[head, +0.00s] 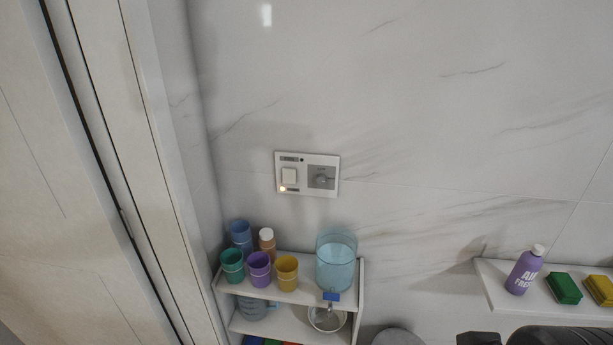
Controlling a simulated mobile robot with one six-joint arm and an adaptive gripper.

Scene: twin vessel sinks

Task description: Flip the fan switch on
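A white wall plate (307,174) is fixed on the marble wall, near the middle of the head view. Its left half holds a white rocker switch (289,176) with a small lit orange lamp below it. Its right half holds a grey rotary knob (322,178) on a grey square. The labels are too small to read, so I cannot tell which control is the fan switch. A black part of my arm end (560,336) shows at the bottom right edge, well away from the plate. My fingertips cannot be made out.
Below the plate stands a white shelf (359,290) with several coloured cups, a brown bottle and a clear blue container (336,262). A right-hand shelf (490,270) holds a purple bottle (524,270) and sponges. A door frame (150,150) rises at left. The wall around the plate is clear.

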